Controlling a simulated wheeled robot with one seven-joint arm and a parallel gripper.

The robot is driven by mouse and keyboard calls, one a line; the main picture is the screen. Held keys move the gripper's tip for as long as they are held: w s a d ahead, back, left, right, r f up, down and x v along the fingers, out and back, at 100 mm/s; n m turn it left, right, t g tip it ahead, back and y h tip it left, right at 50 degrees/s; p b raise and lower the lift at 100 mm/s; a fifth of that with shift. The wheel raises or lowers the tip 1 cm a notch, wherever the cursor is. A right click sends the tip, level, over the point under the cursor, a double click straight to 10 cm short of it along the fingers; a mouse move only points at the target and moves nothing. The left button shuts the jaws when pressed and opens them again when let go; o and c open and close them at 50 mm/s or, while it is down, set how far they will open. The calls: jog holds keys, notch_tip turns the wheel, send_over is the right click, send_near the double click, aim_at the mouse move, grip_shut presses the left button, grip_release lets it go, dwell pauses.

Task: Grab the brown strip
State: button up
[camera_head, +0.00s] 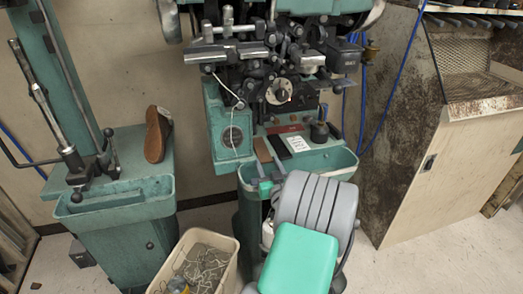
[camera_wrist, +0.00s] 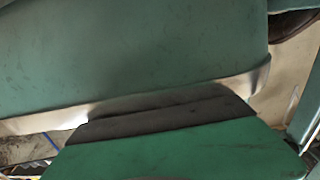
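The brown strip (camera_head: 262,149) lies flat on the left part of the green machine's small tray (camera_head: 334,160), beside a black slab (camera_head: 279,147). My gripper (camera_head: 266,185) seems to be the small green part low at the tray's front edge, below and apart from the strip in the picture. Grey and mint-green bodies in front of the machine hide much of it, so its opening cannot be read. In the wrist view a teal painted surface (camera_wrist: 130,50) fills the top, with a dark band and green face below; the strip is not recognisable there.
A white label card (camera_head: 298,143) and a dark round knob (camera_head: 320,131) are also on the tray. The stitcher's mechanism (camera_head: 280,90) stands above and behind. A brown shoe sole (camera_head: 157,134) stands on the left bench. A bin of wire pieces (camera_head: 203,262) is below.

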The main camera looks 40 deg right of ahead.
jog(key=c, duration=0.9)
